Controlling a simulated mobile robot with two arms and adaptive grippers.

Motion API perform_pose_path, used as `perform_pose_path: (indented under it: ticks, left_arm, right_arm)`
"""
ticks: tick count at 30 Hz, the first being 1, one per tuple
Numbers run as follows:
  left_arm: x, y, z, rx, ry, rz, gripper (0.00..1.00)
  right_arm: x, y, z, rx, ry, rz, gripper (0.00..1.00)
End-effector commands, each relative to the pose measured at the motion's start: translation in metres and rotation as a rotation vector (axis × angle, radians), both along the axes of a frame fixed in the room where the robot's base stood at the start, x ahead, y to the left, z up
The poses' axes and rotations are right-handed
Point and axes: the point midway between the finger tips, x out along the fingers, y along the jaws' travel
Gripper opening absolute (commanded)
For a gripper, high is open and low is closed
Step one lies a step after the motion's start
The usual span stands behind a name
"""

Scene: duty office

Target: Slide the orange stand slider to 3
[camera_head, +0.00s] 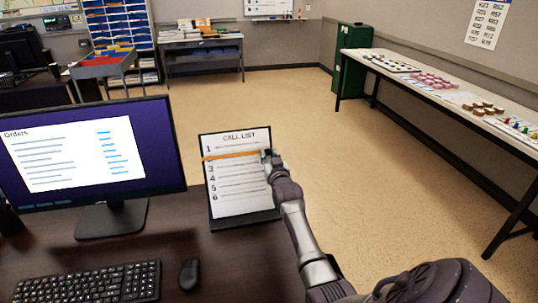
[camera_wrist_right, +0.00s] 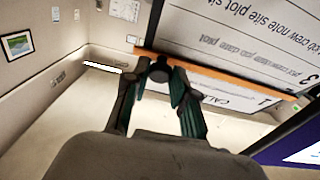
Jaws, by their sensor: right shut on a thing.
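The call list stand (camera_head: 240,190) stands tilted back on the dark desk, with numbered lines from 1 at the top to 6 at the bottom. Its thin orange slider (camera_head: 230,155) lies across the sheet between 1 and 3, covering line 2. In the right wrist view the orange slider (camera_wrist_right: 225,77) runs diagonally, with the sheet's print upside down. My right gripper (camera_head: 268,157) is at the slider's right end. In the wrist view its fingers (camera_wrist_right: 158,80) are shut around the slider's dark round knob (camera_wrist_right: 159,70). My left gripper is not in view.
A monitor (camera_head: 90,155) stands left of the stand. A keyboard (camera_head: 90,283) and a mouse (camera_head: 189,274) lie in front on the desk (camera_head: 225,275). Open floor (camera_head: 350,170) lies behind and to the right. A long table (camera_head: 450,95) with small items stands along the right wall.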

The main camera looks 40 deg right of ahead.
Motion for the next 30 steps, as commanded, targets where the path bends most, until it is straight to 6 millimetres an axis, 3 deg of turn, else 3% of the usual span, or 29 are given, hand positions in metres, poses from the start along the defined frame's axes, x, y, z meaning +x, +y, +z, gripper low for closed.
perform_pose_path:
  ticks: [8, 18, 19, 23, 30]
  left_arm:
    - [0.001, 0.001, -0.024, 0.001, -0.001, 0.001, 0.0]
    - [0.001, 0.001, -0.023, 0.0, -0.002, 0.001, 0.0]
    - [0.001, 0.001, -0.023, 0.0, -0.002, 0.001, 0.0]
    - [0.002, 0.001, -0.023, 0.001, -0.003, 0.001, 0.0]
    - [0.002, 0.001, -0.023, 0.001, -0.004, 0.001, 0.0]
  right_arm:
    - [-0.018, 0.01, -0.055, 0.002, 0.002, 0.0, 0.0]
    - [-0.021, 0.011, -0.059, 0.0, 0.0, 0.0, 0.0]
    - [-0.021, 0.011, -0.059, 0.0, 0.0, 0.0, 0.29]
    - [-0.021, 0.011, -0.058, 0.0, 0.0, 0.0, 0.51]
    - [-0.021, 0.011, -0.058, 0.0, 0.0, 0.0, 0.51]
